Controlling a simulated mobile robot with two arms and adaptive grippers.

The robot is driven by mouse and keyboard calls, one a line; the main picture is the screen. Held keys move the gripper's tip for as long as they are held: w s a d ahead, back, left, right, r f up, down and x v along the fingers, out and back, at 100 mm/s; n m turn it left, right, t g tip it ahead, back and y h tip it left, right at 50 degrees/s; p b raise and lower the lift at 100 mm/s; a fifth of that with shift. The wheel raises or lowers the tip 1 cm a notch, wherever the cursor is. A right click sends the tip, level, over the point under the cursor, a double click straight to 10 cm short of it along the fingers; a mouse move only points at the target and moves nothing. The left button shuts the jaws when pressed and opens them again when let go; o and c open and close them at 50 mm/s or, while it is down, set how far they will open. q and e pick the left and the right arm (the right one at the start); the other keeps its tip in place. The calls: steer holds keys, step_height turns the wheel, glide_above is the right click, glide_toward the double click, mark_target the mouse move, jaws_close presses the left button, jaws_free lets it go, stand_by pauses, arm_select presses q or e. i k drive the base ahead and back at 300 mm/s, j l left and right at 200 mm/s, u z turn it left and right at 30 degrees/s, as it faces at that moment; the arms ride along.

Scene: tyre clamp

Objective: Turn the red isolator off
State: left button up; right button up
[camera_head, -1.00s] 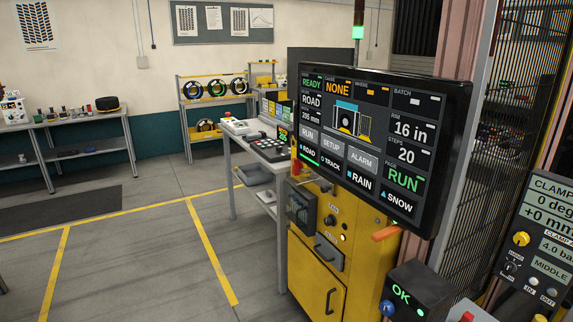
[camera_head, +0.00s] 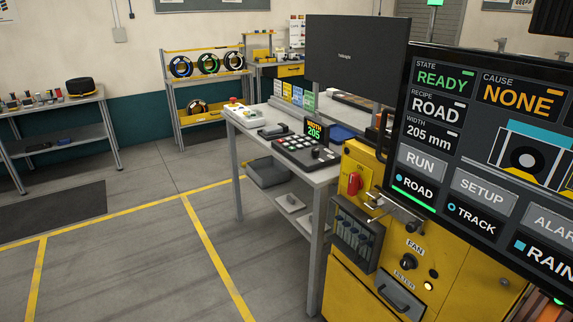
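The red isolator (camera_head: 353,184) is a small red handle on a yellow plate, high on the left part of the yellow cabinet (camera_head: 345,290). Its handle looks roughly upright, and small lettering above it is too small to read surely. A metal latch-like fitting (camera_head: 400,212) sits just below and to the right of it. Neither of my grippers shows in the head view.
A large screen (camera_head: 480,150) reading READY and ROAD overhangs the cabinet at the right. A grey bench (camera_head: 240,122) with a keypad (camera_head: 305,150) stands left of the cabinet. The floor (camera_head: 120,270) at the left is clear.

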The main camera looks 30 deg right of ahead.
mark_target(356, 184)
steer(key=i+j+z, duration=0.1)
steer(key=i+z, duration=0.15)
steer(key=i, duration=0.2)
steer(key=i+j+z, duration=0.15)
steer(key=i+z, duration=0.15)
steer(key=i, duration=0.2)
steer(key=i+j+z, duration=0.25)
steer(key=i, duration=0.2)
